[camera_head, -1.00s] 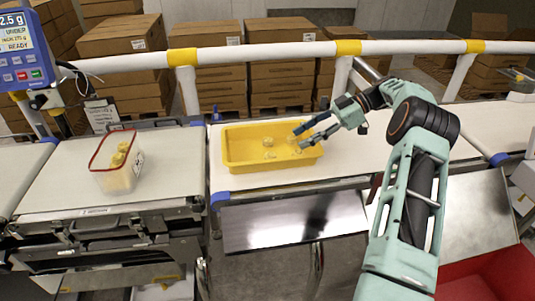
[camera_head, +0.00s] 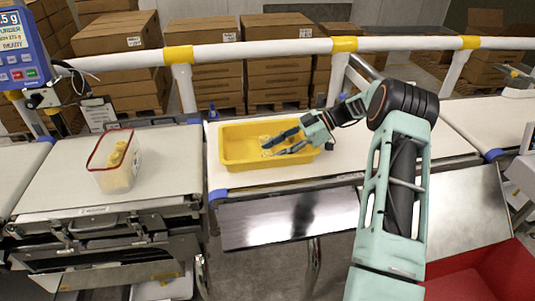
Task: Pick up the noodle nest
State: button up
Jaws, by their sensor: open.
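A yellow tray (camera_head: 235,164) stands on the white belt in the middle. Pale noodle nests (camera_head: 265,139) lie in it, small and partly hidden by my fingers. My gripper (camera_head: 270,149) is open and reaches into the tray from the right, its fingertips pointing left and close to a nest. I cannot tell whether a nest is between the fingers or touching them. A clear tub with a red rim (camera_head: 97,150) stands on the left belt with several yellowish nests (camera_head: 118,154) inside.
A blue display (camera_head: 20,55) stands at the upper left. A white rail with yellow bands (camera_head: 260,50) runs behind the belts, with stacked cardboard boxes (camera_head: 205,75) beyond. A red bin (camera_head: 490,272) is at the lower right. The belt right of the tray is partly clear.

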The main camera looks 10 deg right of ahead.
jog(key=c, duration=0.7)
jog(key=shift+r, duration=0.1)
